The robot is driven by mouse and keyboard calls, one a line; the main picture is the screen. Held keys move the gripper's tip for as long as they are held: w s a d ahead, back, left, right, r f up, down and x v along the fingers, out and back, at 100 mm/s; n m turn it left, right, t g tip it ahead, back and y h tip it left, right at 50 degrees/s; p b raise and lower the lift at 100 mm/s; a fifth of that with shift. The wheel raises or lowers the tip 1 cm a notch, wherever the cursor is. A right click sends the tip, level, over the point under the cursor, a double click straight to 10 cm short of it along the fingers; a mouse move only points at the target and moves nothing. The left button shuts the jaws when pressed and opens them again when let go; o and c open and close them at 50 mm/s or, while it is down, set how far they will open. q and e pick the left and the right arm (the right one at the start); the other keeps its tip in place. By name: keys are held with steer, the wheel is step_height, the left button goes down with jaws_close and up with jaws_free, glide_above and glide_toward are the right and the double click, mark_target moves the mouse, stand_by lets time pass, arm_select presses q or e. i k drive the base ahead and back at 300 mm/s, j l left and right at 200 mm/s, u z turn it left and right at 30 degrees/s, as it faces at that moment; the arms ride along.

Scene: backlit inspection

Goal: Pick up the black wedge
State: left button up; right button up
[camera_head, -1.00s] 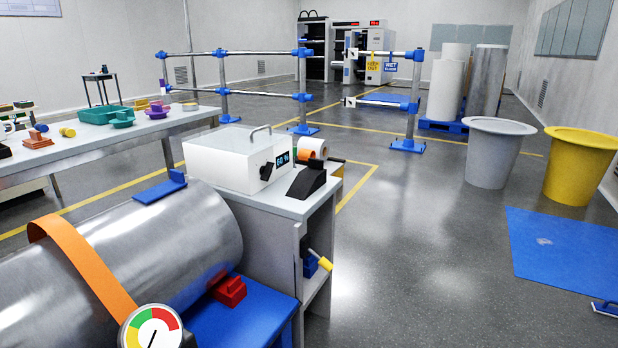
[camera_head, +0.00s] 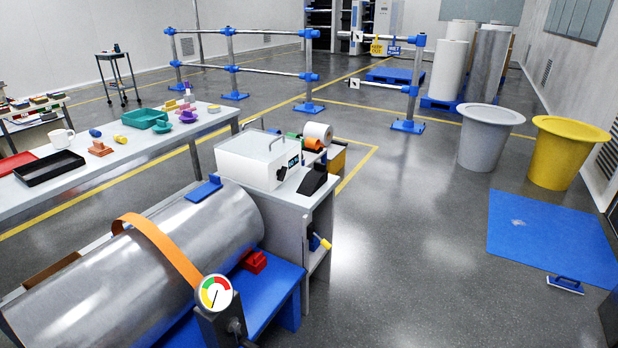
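The black wedge (camera_head: 313,179) sits on the top of the grey cabinet (camera_head: 290,196), near its right edge. Its sloped side and a raised block on top show. It stands just right of the white box with a handle (camera_head: 258,157). Neither of my grippers is in the head view.
A large metal cylinder (camera_head: 150,265) with an orange strap lies on a blue stand in front of the cabinet. A gauge (camera_head: 215,293) stands at its near end. A long table (camera_head: 100,175) holds trays and small parts at left. Open floor (camera_head: 410,250) lies right of the cabinet.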

mark_target(317, 176)
steer(key=i+l+u, duration=0.15)
steer(key=u, duration=0.25)
steer(key=i+l+u, duration=0.15)
steer(key=u, duration=0.25)
steer(key=i+l+u, duration=0.1)
steer(key=l, duration=0.15)
steer(key=i+l+u, duration=0.15)
steer(key=l, duration=0.15)
steer(key=l+u, duration=0.1)
steer(key=l, duration=0.2)
steer(key=i+l, duration=0.15)
steer(key=l, duration=0.25)
steer(key=i+l, duration=0.1)
steer(key=l, duration=0.25)
steer(key=i+l+u, duration=0.1)
steer(key=l, duration=0.3)
steer(key=i+l, duration=0.15)
steer(key=l, duration=0.2)
steer(key=i+l, duration=0.1)
steer(key=l, duration=0.3)
